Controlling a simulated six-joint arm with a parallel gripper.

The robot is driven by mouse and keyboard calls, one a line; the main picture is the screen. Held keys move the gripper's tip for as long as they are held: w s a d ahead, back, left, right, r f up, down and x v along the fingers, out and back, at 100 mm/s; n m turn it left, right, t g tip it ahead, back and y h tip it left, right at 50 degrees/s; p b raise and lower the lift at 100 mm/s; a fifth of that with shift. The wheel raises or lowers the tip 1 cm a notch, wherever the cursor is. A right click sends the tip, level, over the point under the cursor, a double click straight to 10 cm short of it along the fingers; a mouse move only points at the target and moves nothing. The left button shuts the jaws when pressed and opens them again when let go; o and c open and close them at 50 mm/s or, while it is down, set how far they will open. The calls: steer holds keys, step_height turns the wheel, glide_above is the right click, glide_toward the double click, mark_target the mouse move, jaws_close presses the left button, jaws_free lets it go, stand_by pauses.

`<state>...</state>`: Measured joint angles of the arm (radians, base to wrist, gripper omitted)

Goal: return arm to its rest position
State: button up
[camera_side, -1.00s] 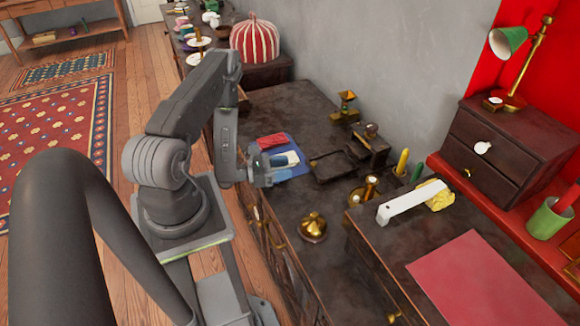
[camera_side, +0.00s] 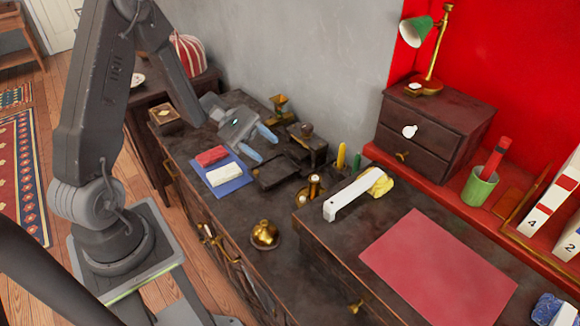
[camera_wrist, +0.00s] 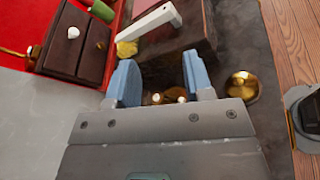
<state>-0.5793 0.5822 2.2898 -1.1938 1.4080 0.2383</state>
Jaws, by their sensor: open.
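My gripper (camera_side: 259,143) is open with its two blue fingers spread and nothing between them. In the side view it hangs over the dark worktop (camera_side: 205,240), near the black tray (camera_side: 279,174). In the wrist view the open fingers (camera_wrist: 161,80) frame a dark hollow and small brass pieces beyond them. My arm rises tall from its base and reaches over the worktop. I cannot tell the exact height of the fingers above the top.
A blue mat (camera_side: 233,186) bears a red block (camera_side: 211,155) and a white block (camera_side: 224,174). A brass lidded pot (camera_side: 264,235) stands nearer the front. A white bar (camera_side: 350,196) and a yellow cloth (camera_side: 380,183) lie on the right cabinet. The grey wall stands behind.

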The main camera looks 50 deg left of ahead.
steer(key=s+d+r+m+t+y, duration=0.1)
steer(key=s+d+r+m+y, duration=0.2)
steer(key=s+r+m+y, duration=0.4)
steer(key=s+d+r+m+y, duration=0.3)
steer(key=s+r+m+y, duration=0.4)
steer(key=r+m, duration=0.1)
steer(key=shift+s+d+r+t, duration=0.15)
steer(key=shift+s+d+t, duration=0.2)
steer(key=shift+d+t, duration=0.05)
